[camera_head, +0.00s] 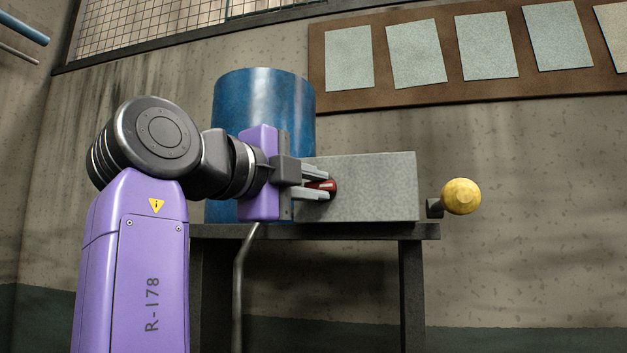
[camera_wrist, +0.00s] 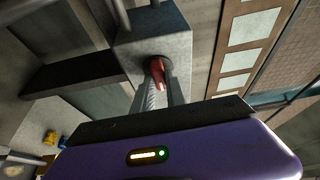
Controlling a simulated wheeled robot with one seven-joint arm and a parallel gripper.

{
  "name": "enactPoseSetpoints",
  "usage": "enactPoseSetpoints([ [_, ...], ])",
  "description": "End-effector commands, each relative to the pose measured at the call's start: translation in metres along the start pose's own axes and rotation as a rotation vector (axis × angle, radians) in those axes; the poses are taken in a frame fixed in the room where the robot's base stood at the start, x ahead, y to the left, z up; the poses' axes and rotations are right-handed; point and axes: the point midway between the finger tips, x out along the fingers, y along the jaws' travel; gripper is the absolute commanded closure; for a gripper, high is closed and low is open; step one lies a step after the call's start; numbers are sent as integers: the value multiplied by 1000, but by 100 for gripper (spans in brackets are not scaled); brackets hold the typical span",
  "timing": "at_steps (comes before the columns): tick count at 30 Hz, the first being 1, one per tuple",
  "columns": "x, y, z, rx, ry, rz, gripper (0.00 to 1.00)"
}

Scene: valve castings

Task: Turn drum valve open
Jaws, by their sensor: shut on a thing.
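A blue drum (camera_head: 263,95) stands on a dark stand, behind my arm. In front of it is a grey block-shaped casting (camera_head: 375,187). A red valve handle (camera_head: 328,186) sticks out of the casting's left face. My gripper (camera_head: 320,184) is shut on the red handle, with one finger above and one below it. In the wrist view the red handle (camera_wrist: 157,72) lies between the two fingers (camera_wrist: 158,92), against the grey casting (camera_wrist: 155,35). The handle's far end and its joint with the casting are partly hidden by the fingers.
A yellow ball knob (camera_head: 461,196) on a dark stub sits to the right of the casting. The dark stand (camera_head: 410,232) has legs below. A brown board (camera_head: 380,70) with several pale sheets hangs on the wall behind. Yellow things (camera_wrist: 50,138) lie low left in the wrist view.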

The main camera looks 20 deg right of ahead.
Motion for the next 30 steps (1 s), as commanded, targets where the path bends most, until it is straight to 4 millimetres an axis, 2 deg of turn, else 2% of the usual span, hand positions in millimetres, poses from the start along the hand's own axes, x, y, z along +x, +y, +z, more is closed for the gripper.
enactPoseSetpoints([
  [19, 0, 1, 0, 49, -1, 24, 100],
  [20, 0, 1, 0, 49, -1, 24, 82],
  [23, 0, 1, 0, 49, -1, 23, 62],
  [30, 0, 0, 0, 48, -1, 22, 62],
])
